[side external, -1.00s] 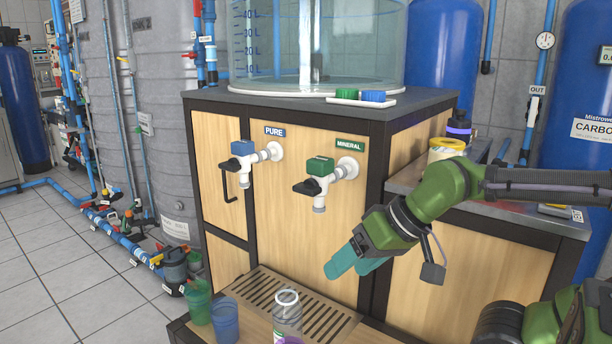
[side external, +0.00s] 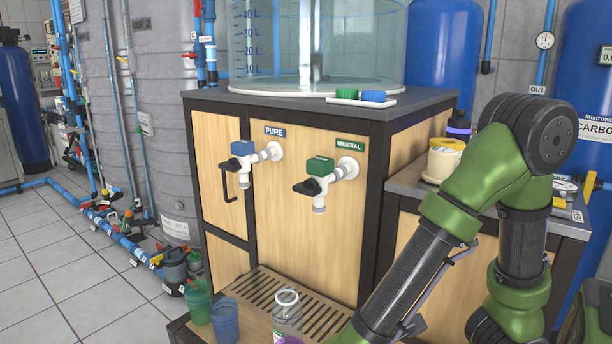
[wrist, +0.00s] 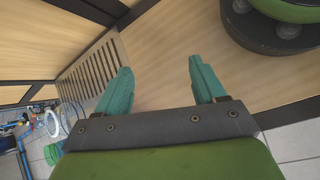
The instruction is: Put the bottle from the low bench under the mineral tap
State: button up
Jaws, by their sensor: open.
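The clear bottle (side external: 287,312) with a white ring at its top stands upright on the low bench (side external: 257,322), by the slotted drain grate (side external: 300,298). The mineral tap (side external: 319,183) has a green body and a black handle on the cabinet front, above the grate. In the side view my arm reaches down and my gripper is out of sight below the frame. In the wrist view my gripper (wrist: 160,82) has its teal fingers spread, with nothing between them. The grate (wrist: 92,72) lies beyond the left finger.
A green cup (side external: 199,303) and a blue cup (side external: 225,320) stand left of the bottle. The blue pure tap (side external: 248,158) is left of the mineral tap. A side counter (side external: 405,183) holds a yellow-lidded jar (side external: 444,158). Bare bench lies right of the grate in the wrist view.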

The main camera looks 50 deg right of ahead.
jog(key=w+a+n+t+h, duration=0.1)
jog(key=w+n+t+h, duration=0.2)
jog(key=n+t, duration=0.4)
jog(key=n+t+y, duration=0.2)
jog(key=n+t, duration=0.5)
jog(key=n, duration=0.1)
send_near(284, 285)
jog(key=shift+h, duration=0.3)
jog(key=x, duration=0.5)
jog(key=shift+w, duration=0.1)
jog(key=shift+f+x, duration=0.15)
jog(key=shift+x, duration=1.15)
jog(key=shift+f+x, duration=0.2)
jog(key=shift+x, duration=1.1)
grip_shut()
jog(key=shift+r, duration=0.1)
